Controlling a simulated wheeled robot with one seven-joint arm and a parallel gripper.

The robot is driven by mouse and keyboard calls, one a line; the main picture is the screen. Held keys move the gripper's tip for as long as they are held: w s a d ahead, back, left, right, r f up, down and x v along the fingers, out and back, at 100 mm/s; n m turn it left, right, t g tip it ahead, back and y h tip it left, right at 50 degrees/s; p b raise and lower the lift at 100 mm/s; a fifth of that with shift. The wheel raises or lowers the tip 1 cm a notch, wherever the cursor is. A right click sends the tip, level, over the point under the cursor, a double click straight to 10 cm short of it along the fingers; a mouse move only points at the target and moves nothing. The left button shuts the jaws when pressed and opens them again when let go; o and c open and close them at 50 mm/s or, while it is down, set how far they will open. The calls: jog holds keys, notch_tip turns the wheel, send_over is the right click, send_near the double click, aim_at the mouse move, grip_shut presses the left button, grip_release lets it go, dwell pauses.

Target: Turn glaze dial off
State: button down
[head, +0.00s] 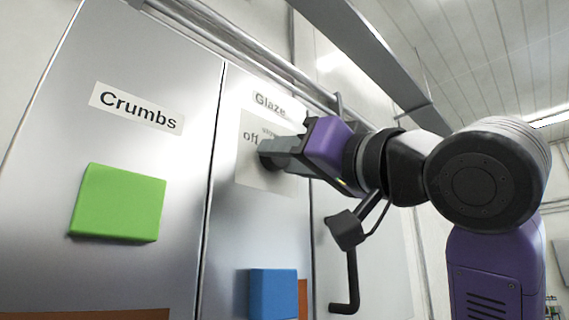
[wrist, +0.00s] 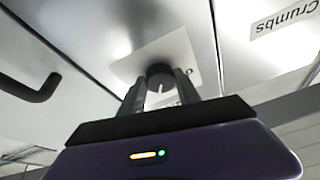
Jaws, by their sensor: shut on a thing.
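The glaze dial (wrist: 160,78) is a dark round knob with a pale pointer line, set on a white label plate (head: 252,165) under the word Glaze. On the plate, "off" reads at the left of the dial, and another word above it is partly covered. My gripper (head: 270,152) reaches in from the right and is shut on the dial. In the wrist view its two fingers (wrist: 160,92) stand on either side of the knob. In the head view the fingers hide most of the dial, so I cannot tell its setting there.
Left of the dial is a panel labelled Crumbs (head: 136,107) with a green block (head: 118,202). A blue block (head: 273,292) sits below the dial. A black bent handle (head: 351,280) is at the right. Metal rails (head: 235,45) run above.

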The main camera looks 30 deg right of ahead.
jog(key=n+g+y+p, duration=0.1)
jog(key=n+g+y, duration=0.1)
jog(key=n, duration=0.5)
jog(key=n+g+y+p, duration=0.1)
jog(key=n+g+y, duration=0.1)
jog(key=n, duration=0.6)
jog(key=d+r+n+g+y, duration=0.1)
jog(key=n+g+y, duration=0.1)
jog(key=n, duration=0.6)
jog(key=shift+w+d+g+p, duration=0.1)
jog(key=shift+w+g+p, duration=0.05)
jog(key=shift+g+p, duration=0.3)
jog(key=shift+n, duration=0.5)
jog(key=c, duration=0.9)
grip_release()
jog(key=shift+o, duration=0.2)
jog(key=b+v, duration=0.3)
jog(key=v, duration=0.4)
jog(key=shift+s+d, duration=0.2)
jog(key=shift+s, duration=0.15)
